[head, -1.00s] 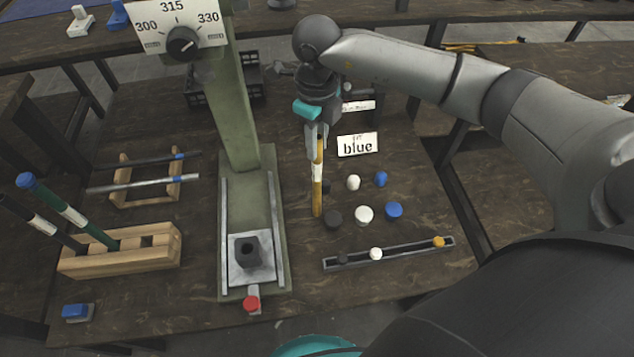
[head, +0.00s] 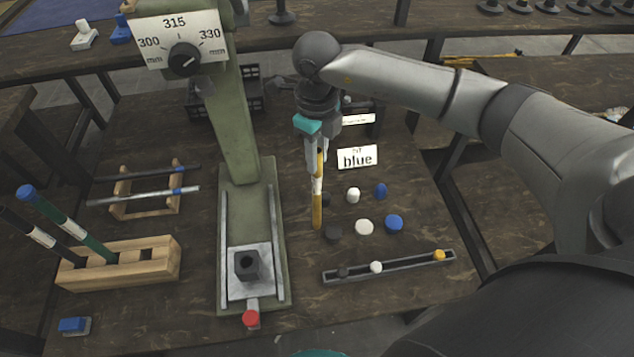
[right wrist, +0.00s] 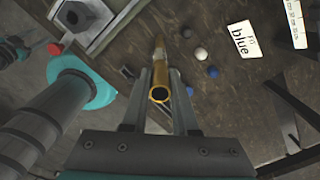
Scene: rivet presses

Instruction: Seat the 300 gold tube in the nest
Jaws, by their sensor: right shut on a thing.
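My right gripper (head: 318,150) is shut on the gold tube (head: 317,205), which hangs upright below the fingers and has a white band near its middle. In the right wrist view the gold tube (right wrist: 160,75) runs away between the fingers, its open near end facing the camera. The nest (head: 246,265) is a dark block with a round hole, on a metal plate at the foot of the green press (head: 240,130). The tube is to the right of the press and apart from the nest. The nest also shows in the right wrist view (right wrist: 72,17).
The press dial (head: 183,60) reads 300, 315 and 330. A red knob (head: 251,318) sits before the nest. A wooden block (head: 120,262) holds two tubes at left.

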